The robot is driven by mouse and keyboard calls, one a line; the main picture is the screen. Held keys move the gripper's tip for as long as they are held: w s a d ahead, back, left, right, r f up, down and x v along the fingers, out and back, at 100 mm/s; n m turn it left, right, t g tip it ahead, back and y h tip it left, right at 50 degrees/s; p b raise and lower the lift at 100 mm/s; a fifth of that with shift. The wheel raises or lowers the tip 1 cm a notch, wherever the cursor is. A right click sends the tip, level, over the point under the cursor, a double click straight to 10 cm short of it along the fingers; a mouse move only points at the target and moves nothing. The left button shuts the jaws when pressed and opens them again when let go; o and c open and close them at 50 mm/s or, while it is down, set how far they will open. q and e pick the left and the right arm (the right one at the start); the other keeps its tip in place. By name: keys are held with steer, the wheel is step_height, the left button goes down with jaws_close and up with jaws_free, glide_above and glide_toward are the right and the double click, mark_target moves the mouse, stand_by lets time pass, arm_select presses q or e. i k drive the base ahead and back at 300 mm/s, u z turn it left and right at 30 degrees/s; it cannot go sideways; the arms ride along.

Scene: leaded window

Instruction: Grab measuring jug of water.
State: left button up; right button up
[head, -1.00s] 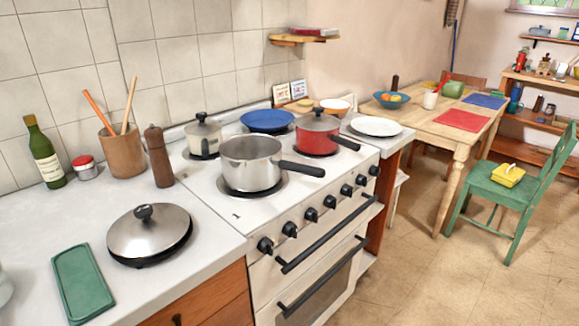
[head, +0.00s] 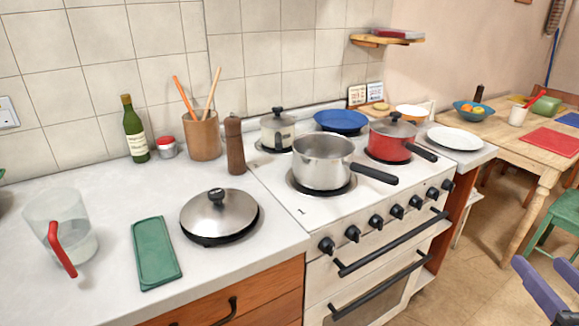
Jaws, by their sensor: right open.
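The measuring jug (head: 80,212) stands upright on the white counter at the left of the head view. It is clear, with a red handle (head: 61,250) facing the front, and what looks like a little water low inside. My right gripper (head: 549,271) shows at the lower right edge, partly cut off. It is open with nothing seen between its fingers, in front of the green chair and far from the jug. My left gripper is not in view.
A green tray (head: 156,253) and a lidded pan (head: 219,215) lie right of the jug on the counter (head: 100,290). A bottle (head: 135,133), utensil pot (head: 203,138) and pepper mill (head: 235,148) stand behind. The stove holds a steel saucepan (head: 322,165) and red pot (head: 391,141).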

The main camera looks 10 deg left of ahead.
mark_target(59, 218)
steer(key=u, duration=1.55)
